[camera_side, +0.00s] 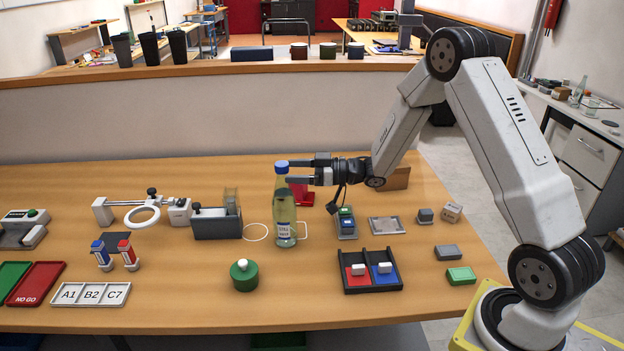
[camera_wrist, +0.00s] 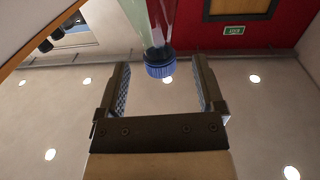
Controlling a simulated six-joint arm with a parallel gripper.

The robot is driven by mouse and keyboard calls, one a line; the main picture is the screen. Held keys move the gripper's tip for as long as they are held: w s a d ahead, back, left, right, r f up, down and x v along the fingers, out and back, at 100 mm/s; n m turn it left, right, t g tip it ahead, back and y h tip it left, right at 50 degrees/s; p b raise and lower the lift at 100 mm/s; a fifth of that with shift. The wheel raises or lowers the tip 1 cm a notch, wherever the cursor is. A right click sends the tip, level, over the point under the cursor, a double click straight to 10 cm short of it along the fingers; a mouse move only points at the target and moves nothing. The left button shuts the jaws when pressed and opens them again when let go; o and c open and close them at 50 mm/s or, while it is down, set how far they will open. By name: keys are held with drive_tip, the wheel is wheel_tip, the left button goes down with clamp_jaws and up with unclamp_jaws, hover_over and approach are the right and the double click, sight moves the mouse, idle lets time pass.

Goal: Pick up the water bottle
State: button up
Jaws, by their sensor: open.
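The water bottle (camera_side: 284,212) stands upright on the wooden table in the side view. It is clear greenish with a white label and a blue cap. In the wrist view its blue cap (camera_wrist: 160,66) and clear neck show at the top centre, between the two fingers. In the wrist view my gripper (camera_wrist: 162,92) is open, with a gap between each finger and the bottle.
A white ring (camera_side: 256,231) lies left of the bottle. A green round container (camera_side: 244,275) stands in front of it. A black tray (camera_side: 345,289) with red and blue parts is at front right. A grey holder (camera_side: 217,228) stands to the left. A red block (camera_side: 302,196) is behind the gripper.

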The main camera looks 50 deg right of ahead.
drive_tip(key=shift+x, duration=2.6)
drive_tip(key=shift+r, duration=0.1)
clamp_jaws()
drive_tip(key=shift+r, duration=0.1)
